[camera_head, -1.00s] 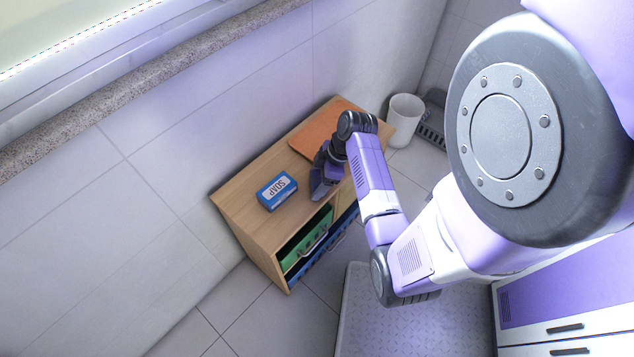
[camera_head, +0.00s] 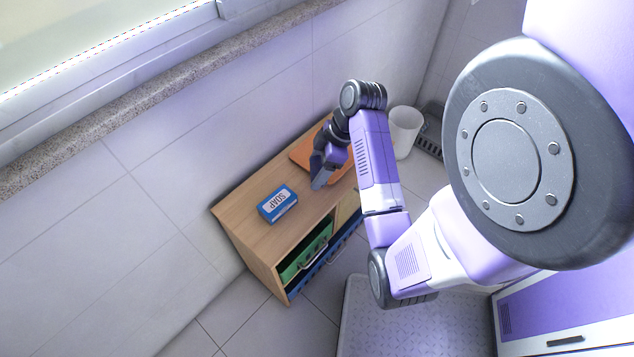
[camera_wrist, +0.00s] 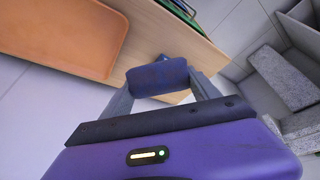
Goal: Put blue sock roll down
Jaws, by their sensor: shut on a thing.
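The blue sock roll (camera_wrist: 158,77) is held between the two grey fingers of my gripper (camera_wrist: 160,88) in the wrist view. In the head view my gripper (camera_head: 320,178) is over the wooden cabinet top (camera_head: 250,240), to the right of the soap box and by the front of the orange tray. The sock roll cannot be made out there. In the wrist view the roll appears above the cabinet's edge, beside the orange tray (camera_wrist: 70,35); its exact height is unclear.
A blue soap box (camera_head: 278,203) lies on the left part of the cabinet top. Green (camera_head: 304,254) and blue drawers are in the cabinet front. A white bin (camera_head: 404,130) stands beyond the cabinet's right end. Bare wood lies around the soap box.

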